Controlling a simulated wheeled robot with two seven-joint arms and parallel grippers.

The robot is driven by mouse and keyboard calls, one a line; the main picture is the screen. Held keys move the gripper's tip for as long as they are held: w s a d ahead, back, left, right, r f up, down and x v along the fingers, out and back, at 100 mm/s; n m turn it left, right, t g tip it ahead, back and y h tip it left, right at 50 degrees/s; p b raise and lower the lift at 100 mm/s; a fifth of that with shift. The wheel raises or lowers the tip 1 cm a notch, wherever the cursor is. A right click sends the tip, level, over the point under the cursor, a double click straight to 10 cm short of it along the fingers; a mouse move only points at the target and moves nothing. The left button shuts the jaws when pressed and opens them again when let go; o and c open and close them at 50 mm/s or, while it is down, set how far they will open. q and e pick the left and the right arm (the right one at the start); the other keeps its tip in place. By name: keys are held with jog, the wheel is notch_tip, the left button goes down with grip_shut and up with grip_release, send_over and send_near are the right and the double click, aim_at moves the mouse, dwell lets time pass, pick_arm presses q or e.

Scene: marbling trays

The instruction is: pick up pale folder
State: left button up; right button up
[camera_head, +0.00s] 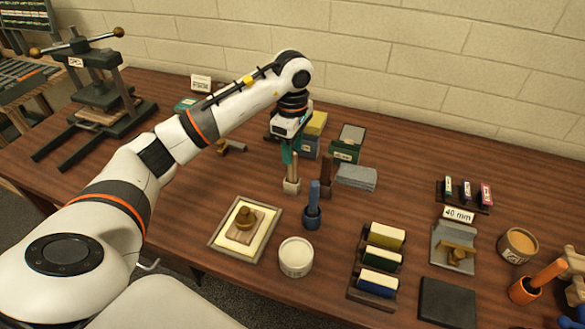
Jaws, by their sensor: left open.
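A pale, upright piece that looks like the pale folder (295,167) stands in a small pale holder (291,187) near the middle of the table. My left gripper (289,155) points down right over it, with its teal fingers open around or just beside the upper end. I cannot tell whether the fingers touch it. The gripper and fingers hide part of its top. My right gripper is not in view.
A dark brown upright block (327,176) and a blue-handled tool in a blue cup (312,206) stand close by. Grey slabs (357,176) lie to the right. A framed tray (219,243) and white tub (296,257) are in front. Bare wood shows at centre right.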

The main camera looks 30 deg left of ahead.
aim_at(292, 172)
pick_arm(q)
jog(key=shift+s+f, duration=0.2)
jog(key=shift+f, duration=0.95)
jog(key=shift+w+f, duration=0.1)
jog(key=shift+f, duration=0.3)
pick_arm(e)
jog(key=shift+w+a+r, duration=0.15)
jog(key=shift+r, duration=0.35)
pick_arm(q)
jog(key=shift+c, duration=0.3)
grip_shut()
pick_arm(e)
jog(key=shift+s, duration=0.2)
